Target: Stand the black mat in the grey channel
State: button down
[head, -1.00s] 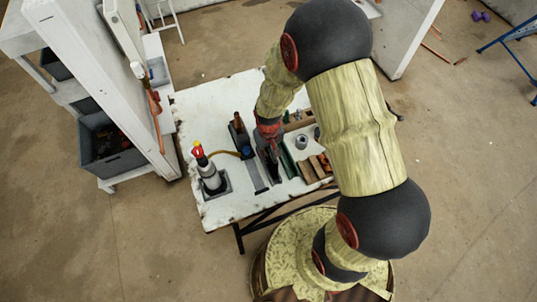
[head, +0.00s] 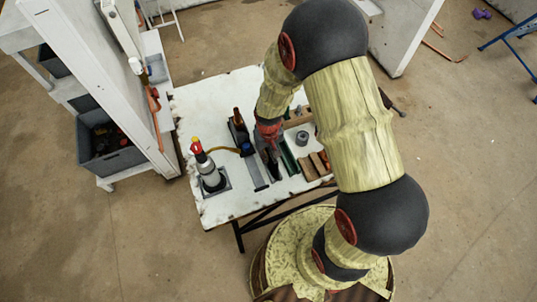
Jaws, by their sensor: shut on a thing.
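My gripper (head: 270,148) is over the middle of the white worktable, pointing down. It is shut on the black mat (head: 272,168), which shows as a dark narrow shape below the fingers. The fingertips are small and partly hidden by my wrist. A grey channel (head: 255,174) seems to be the long grey strip just left of the mat. I cannot tell whether the mat touches it or stands inside it.
A green strip (head: 289,159), a grey round part (head: 302,138) and wooden blocks (head: 313,168) lie to the right. A white rack stands left.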

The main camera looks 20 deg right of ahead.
jog(key=c, duration=1.8)
grip_release()
jog(key=shift+o, duration=0.2)
jog(key=shift+r, duration=0.1)
jog(key=shift+r+p, duration=2.55)
jog(key=shift+r, duration=0.9)
